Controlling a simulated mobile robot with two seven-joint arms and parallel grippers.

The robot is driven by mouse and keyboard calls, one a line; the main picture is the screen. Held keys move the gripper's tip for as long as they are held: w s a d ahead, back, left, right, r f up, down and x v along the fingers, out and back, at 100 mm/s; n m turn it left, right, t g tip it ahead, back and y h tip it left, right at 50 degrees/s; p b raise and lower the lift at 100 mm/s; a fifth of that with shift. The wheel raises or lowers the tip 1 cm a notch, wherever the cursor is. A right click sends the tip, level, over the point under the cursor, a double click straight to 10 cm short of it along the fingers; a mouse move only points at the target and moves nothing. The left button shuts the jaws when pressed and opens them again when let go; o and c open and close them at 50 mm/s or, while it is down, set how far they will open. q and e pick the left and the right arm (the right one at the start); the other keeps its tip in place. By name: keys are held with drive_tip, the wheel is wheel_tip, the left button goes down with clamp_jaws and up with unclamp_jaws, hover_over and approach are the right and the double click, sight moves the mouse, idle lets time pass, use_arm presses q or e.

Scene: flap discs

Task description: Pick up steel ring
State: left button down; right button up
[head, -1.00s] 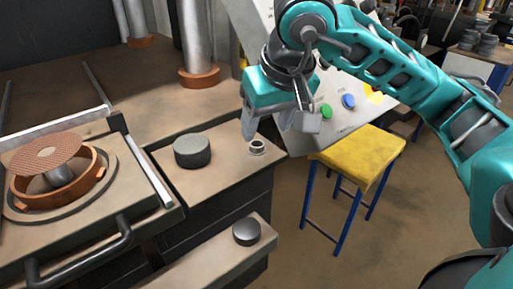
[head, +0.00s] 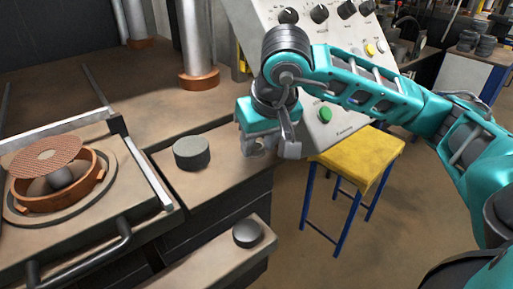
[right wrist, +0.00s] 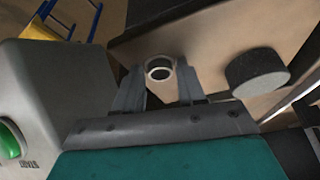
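The steel ring (right wrist: 160,69) is a small pale metal ring on the brown worktop, seen from above in the right wrist view. My right gripper (right wrist: 160,67) is open, with one finger on each side of the ring and a narrow gap showing at the fingers. In the head view my right gripper (head: 258,148) is low at the worktop's right edge and hides most of the ring. Whether the fingers touch the ring cannot be told. My left gripper is not in view.
A dark grey disc (head: 192,153) stands left of the gripper; it also shows in the right wrist view (right wrist: 258,73). A black knob-like disc (head: 247,232) sits on the lower ledge. A control panel (head: 345,100) rises close behind the gripper. A yellow stool (head: 360,155) stands right.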

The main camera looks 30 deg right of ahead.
drive_tip(key=c, duration=0.7)
